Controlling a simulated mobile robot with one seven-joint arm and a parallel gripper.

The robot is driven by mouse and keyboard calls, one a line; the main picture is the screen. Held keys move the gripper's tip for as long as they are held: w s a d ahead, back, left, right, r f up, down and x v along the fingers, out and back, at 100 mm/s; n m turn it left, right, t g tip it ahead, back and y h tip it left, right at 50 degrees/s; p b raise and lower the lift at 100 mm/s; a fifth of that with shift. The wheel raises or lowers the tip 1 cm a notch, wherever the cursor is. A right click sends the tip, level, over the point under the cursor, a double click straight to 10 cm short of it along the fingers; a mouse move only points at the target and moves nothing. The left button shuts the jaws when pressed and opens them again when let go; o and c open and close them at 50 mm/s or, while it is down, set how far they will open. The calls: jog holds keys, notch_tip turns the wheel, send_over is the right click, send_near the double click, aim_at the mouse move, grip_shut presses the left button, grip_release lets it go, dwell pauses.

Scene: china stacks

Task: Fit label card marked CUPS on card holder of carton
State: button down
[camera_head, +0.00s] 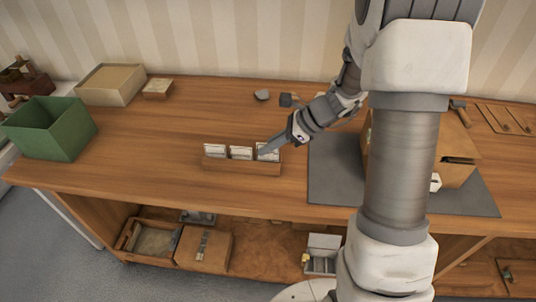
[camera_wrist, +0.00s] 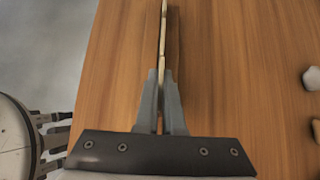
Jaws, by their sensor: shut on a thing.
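A small wooden rack (camera_head: 240,166) stands on the bench with three white label cards upright in its slots: a left card (camera_head: 215,150), a middle card (camera_head: 241,152) and a right card (camera_head: 271,155). Their lettering is too small to read. My gripper (camera_head: 265,150) is at the right card, its fingers shut on it while the card stands in the rack. In the wrist view, the fingers (camera_wrist: 161,76) close on the thin card edge, in line with the rack. The brown carton (camera_head: 455,150) stands on a grey mat, largely hidden behind my arm; its card holder is not clear.
The grey mat (camera_head: 335,170) lies right of the rack. A green bin (camera_head: 50,130), a beige box (camera_head: 110,84) and a small box (camera_head: 157,88) stand at the left. Small grey pieces (camera_head: 262,95) lie behind the rack. The bench left of the rack is clear.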

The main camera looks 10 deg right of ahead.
jog(key=shift+r+p, duration=0.95)
jog(key=shift+r, duration=0.35)
